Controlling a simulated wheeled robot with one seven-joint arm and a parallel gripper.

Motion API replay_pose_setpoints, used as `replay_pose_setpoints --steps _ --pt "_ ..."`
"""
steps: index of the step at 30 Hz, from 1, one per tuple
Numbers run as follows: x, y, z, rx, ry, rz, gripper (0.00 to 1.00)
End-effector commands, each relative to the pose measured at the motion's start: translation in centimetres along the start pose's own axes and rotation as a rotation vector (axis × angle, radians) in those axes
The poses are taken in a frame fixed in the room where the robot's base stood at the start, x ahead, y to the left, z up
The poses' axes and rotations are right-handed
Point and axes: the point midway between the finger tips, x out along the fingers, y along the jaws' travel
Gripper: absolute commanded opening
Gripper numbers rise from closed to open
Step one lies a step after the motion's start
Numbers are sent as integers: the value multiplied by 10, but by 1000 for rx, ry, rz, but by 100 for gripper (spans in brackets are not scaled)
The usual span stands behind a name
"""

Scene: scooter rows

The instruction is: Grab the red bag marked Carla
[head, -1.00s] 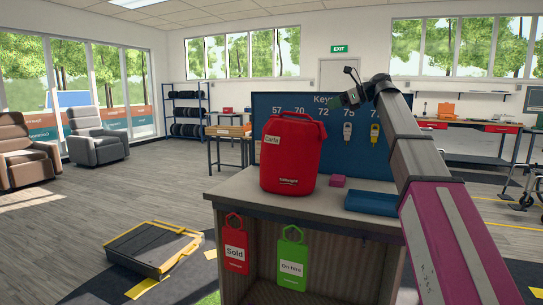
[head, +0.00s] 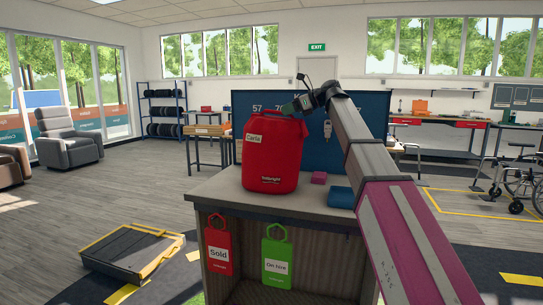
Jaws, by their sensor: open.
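The red bag (head: 272,160) stands upright on the counter, with a white label reading Carla (head: 255,139) at its upper left. A handle shows at its top. My gripper (head: 290,107) is at the end of my arm, at the bag's upper right corner in the picture. It is open and holds nothing. It is small and dark here, and I cannot tell whether it touches the bag.
The counter (head: 228,193) also holds a pink block (head: 319,178) and a blue flat item (head: 342,197). A red Sold tag (head: 218,250) and a green On hire tag (head: 277,257) hang on its front. A key board (head: 350,125) stands behind. A black ramp (head: 125,255) lies on the floor at left.

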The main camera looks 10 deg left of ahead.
Motion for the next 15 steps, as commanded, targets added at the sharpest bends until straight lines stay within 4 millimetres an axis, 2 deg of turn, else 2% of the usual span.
replay_pose_setpoints --steps 1,4,11,14,15 --pt "9 0 0 0 0 2 53" --pt "18 0 0 0 0 0 53" --pt "20 0 0 0 -1 0 53" --pt "20 0 0 0 -1 0 24" --pt "20 0 0 0 0 0 11"
